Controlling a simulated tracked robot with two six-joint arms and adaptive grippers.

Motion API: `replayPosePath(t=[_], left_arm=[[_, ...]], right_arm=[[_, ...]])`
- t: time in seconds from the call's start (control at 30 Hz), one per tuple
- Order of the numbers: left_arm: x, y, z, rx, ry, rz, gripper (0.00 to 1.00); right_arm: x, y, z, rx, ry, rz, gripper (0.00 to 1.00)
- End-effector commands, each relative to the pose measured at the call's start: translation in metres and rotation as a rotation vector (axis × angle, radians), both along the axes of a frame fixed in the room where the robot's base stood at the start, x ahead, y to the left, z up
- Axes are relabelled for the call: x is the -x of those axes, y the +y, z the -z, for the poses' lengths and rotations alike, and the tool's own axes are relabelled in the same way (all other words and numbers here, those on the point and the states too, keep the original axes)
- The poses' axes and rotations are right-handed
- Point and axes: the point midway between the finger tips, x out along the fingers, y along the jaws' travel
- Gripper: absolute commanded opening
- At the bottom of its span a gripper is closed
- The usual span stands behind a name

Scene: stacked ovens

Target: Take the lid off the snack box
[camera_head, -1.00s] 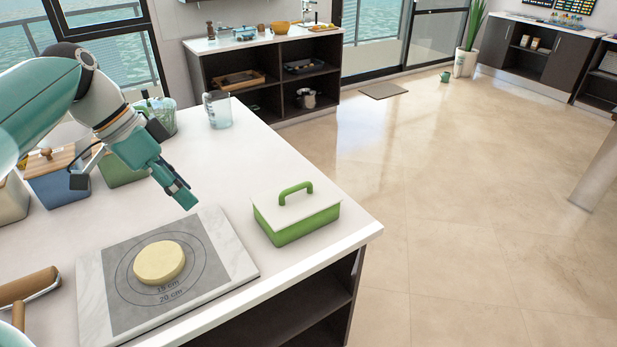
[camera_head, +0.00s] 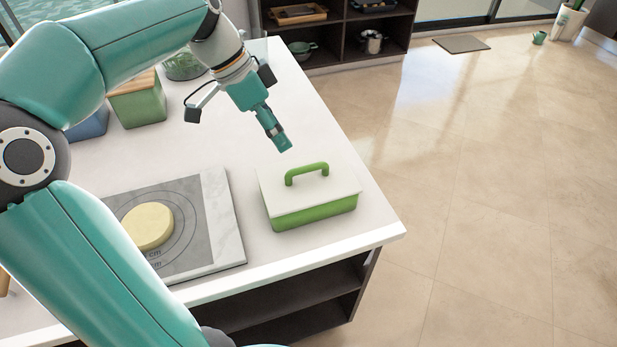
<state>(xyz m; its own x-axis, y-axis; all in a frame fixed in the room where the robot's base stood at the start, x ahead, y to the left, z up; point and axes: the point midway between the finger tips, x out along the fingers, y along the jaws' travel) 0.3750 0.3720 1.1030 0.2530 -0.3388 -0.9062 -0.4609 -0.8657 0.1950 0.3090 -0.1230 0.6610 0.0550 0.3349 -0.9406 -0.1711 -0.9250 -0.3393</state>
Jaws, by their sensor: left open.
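The snack box (camera_head: 315,215) is a green rectangular box on the white counter, near its right front corner. Its white lid (camera_head: 325,188) lies on top and carries a green arched handle (camera_head: 306,171). My left gripper (camera_head: 283,146) is open and empty, above the counter just behind and to the left of the handle, and apart from it in the picture. Its fingers are seen nearly edge-on and point down to the right. My right gripper is not in view.
A marble board with a grey mat (camera_head: 222,215) and a round of pale dough (camera_head: 148,226) lies left of the box. Green (camera_head: 139,103) and blue canisters stand at the back left. The counter's front edge (camera_head: 330,257) is close to the box.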

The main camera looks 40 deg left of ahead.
Motion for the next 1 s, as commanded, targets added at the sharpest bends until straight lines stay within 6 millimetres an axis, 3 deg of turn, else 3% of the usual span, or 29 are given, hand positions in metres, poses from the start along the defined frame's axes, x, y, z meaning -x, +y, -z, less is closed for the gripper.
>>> replayPosePath(t=[0.2, 0.53, 0.8, 1.0], left_arm=[[-0.008, -0.012, 0.037, 0.002, 0.003, -0.005, 0.46], [-0.018, -0.018, 0.056, 0.002, 0.002, -0.006, 0.46], [-0.033, -0.028, 0.088, 0.002, 0.002, -0.006, 0.46], [-0.035, -0.029, 0.093, -0.001, -0.001, -0.008, 0.46]], right_arm=[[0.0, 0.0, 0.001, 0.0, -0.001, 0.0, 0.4], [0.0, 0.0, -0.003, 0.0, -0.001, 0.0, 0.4], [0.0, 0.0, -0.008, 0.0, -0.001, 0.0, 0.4], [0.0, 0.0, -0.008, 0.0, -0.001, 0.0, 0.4]])
